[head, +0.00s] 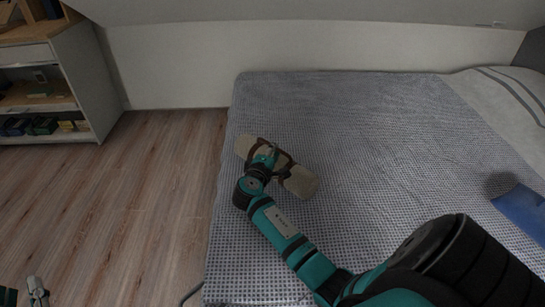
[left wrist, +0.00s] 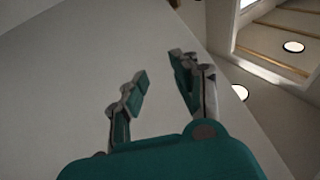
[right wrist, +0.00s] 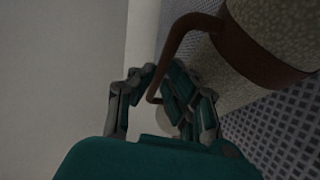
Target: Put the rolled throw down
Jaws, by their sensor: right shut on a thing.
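The rolled throw (head: 303,183) is a beige roll with brown straps and a brown carrying handle. In the head view it lies at a slant over the left part of the bed (head: 350,120). I cannot tell whether it touches the cover. My right gripper (head: 270,158) is over the middle of the roll. In the right wrist view the right gripper (right wrist: 165,92) is shut on the brown handle (right wrist: 183,35), and the roll (right wrist: 285,25) is beyond it. My left gripper (left wrist: 158,85) is open and empty, facing a sloped wall; it shows at the lower left of the head view.
The bed has a grey checked cover, with a pillow (head: 495,90) and a blue item (head: 522,212) at the right. Wooden floor (head: 150,200) lies clear on the left. A shelf unit (head: 85,75) stands at the upper left. Much of the cover is bare.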

